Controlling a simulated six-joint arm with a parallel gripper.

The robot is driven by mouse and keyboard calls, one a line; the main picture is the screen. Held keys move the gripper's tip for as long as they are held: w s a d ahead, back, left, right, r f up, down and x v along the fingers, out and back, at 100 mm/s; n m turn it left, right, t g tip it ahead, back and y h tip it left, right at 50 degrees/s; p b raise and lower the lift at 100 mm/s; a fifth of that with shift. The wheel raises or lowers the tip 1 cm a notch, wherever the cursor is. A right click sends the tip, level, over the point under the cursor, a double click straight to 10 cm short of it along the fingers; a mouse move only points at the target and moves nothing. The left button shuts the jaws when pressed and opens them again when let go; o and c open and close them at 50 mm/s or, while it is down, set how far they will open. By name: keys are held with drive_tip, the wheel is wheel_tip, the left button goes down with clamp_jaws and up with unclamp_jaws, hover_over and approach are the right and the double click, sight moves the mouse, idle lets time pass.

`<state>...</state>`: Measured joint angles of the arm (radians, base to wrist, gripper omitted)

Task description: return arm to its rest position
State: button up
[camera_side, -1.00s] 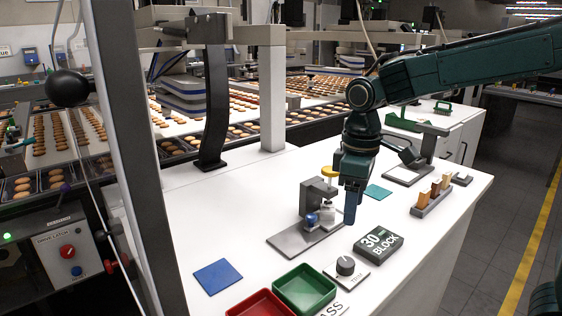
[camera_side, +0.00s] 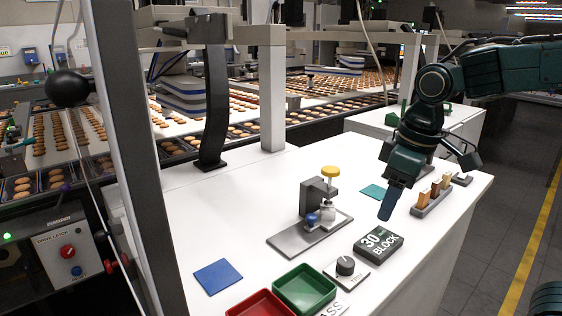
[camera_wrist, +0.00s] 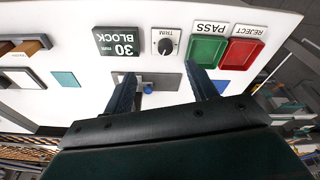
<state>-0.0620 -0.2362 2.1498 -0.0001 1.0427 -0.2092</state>
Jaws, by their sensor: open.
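My gripper (camera_side: 386,207) is above the right part of the white worktop (camera_side: 240,215), to the right of the small grey fixture with a yellow knob (camera_side: 330,171). Its finger is tilted down and to the left. In the wrist view my gripper (camera_wrist: 163,90) has its two fingers apart, with nothing held between them. The grey fixture (camera_wrist: 165,82) with its blue knob shows between and behind the fingers, partly hidden. No marker of a rest position shows.
Below my gripper lie the 30 mm block (camera_side: 378,242) and the trim dial (camera_side: 345,266). A rack of wooden samples (camera_side: 432,195) stands to the right. Green (camera_side: 304,306) and red (camera_side: 240,311) trays are at the front. A blue square (camera_side: 218,276) lies at left; free worktop surrounds it.

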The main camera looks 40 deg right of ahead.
drive_tip(key=s+d+m+t, duration=0.1)
drive_tip(key=s+m+t, duration=0.2)
drive_tip(key=s, duration=0.7)
drive_tip(key=shift+s+d+f, duration=0.25)
drive_tip(key=shift+d, duration=0.15)
idle(0.8)
